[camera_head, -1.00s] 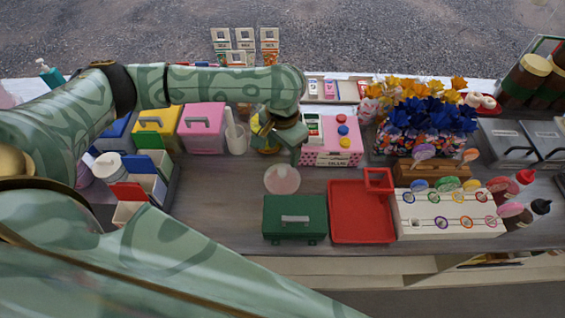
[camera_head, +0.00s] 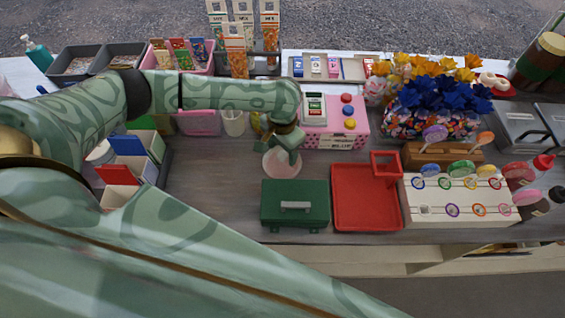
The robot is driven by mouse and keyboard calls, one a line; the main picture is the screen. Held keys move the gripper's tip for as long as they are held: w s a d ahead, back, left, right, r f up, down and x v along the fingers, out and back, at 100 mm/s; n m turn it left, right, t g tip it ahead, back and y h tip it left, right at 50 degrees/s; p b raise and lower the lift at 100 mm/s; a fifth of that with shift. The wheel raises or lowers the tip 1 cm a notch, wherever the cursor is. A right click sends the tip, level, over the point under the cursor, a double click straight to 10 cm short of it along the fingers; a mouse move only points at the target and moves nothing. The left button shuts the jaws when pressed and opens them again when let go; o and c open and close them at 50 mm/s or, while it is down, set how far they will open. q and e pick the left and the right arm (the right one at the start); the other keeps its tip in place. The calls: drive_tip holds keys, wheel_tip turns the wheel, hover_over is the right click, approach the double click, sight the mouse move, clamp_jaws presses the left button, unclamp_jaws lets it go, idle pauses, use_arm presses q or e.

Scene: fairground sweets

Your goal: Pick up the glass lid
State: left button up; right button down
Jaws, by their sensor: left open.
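The glass lid (camera_head: 282,166) looks like a pale, see-through round disc lying on the grey counter, behind the green box. My left gripper (camera_head: 283,152) is open and comes down from above, right over the lid's middle and far part. Its fingers hide part of the lid, including where a knob would be. I cannot tell whether the fingers touch it. My right gripper is not in view.
A green box (camera_head: 295,203) and a red tray (camera_head: 366,205) stand in front and to the right. A pink cash register (camera_head: 335,131) is behind. A white lollipop stand (camera_head: 455,208) and blue flowers (camera_head: 432,98) are at right. Bare counter (camera_head: 215,190) lies left.

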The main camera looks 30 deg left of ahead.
sight(282, 155)
use_arm(q)
wheel_tip(282, 155, down, 3)
drive_tip(key=shift+w+a+f+b, duration=0.1)
drive_tip(key=shift+w+f+b, duration=0.05)
drive_tip(key=shift+b, duration=0.35)
drive_tip(key=shift+f, duration=0.1)
drive_tip(key=shift+c, duration=0.5)
drive_tip(key=c, duration=1)
drive_tip(key=shift+c, duration=1.1)
clamp_jaws()
